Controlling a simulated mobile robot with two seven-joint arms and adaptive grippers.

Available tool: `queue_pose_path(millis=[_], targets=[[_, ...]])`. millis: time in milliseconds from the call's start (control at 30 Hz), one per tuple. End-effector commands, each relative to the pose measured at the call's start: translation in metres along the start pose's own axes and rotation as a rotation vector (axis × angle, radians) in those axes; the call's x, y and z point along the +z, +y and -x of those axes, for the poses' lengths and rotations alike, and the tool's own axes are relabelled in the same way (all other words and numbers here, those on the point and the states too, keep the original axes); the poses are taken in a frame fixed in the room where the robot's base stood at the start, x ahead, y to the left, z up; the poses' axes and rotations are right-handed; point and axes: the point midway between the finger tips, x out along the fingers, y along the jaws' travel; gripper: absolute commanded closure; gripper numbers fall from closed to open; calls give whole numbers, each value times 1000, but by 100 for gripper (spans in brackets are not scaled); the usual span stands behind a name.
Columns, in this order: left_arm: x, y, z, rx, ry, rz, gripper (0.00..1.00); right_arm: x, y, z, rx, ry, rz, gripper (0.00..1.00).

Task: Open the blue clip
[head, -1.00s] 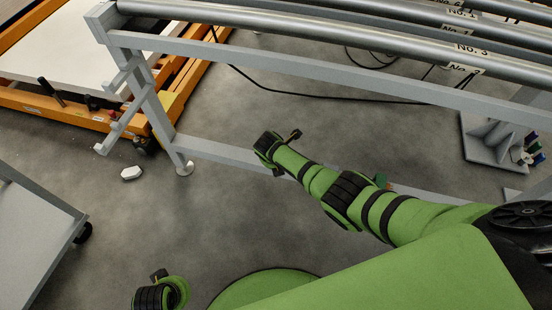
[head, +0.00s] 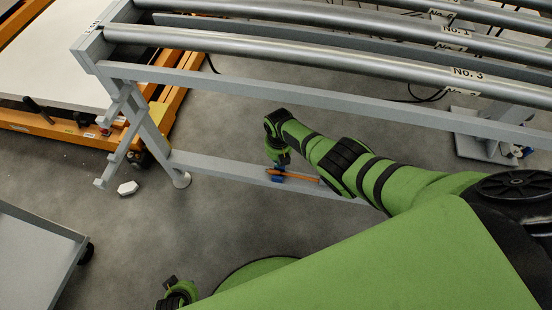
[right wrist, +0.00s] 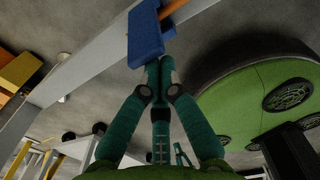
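The blue clip (head: 277,173) sits on the grey lower beam of the rack in the head view, at one end of a thin orange bar (head: 300,177). In the right wrist view the blue clip (right wrist: 146,36) is a blue block at the top centre, with the orange bar (right wrist: 172,8) running up from it. My right gripper (head: 281,160) points down at the clip. Its fingers (right wrist: 160,62) are together, with their tips right at the clip's near edge; whether they pinch any of it is hidden. My left gripper (head: 170,284) is low at the left, small and partly cut off.
The grey rack's lower beam (head: 220,168) runs under the clip, and metal rollers (head: 300,48) lie above. An orange-framed platform (head: 60,128) stands at the far left. A grey cart (head: 40,250) is at the lower left. The floor between is open.

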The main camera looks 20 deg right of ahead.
Motion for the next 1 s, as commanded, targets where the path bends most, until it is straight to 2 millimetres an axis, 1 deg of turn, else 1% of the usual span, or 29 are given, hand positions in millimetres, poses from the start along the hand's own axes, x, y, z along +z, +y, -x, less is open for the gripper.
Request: queue_pose_path(millis=[233,533,833,1000], targets=[[1,2,1,2,-27,5,100,13,-5,4,-1,-2,-1,100],[0,2,5,2,-26,5,100,11,-4,8,-1,-1,0,100],[-4,1,17,2,-26,5,100,12,-4,21,-1,-1,-1,100],[-4,1,17,2,-26,5,100,12,-5,21,-1,-1,-1,100]])
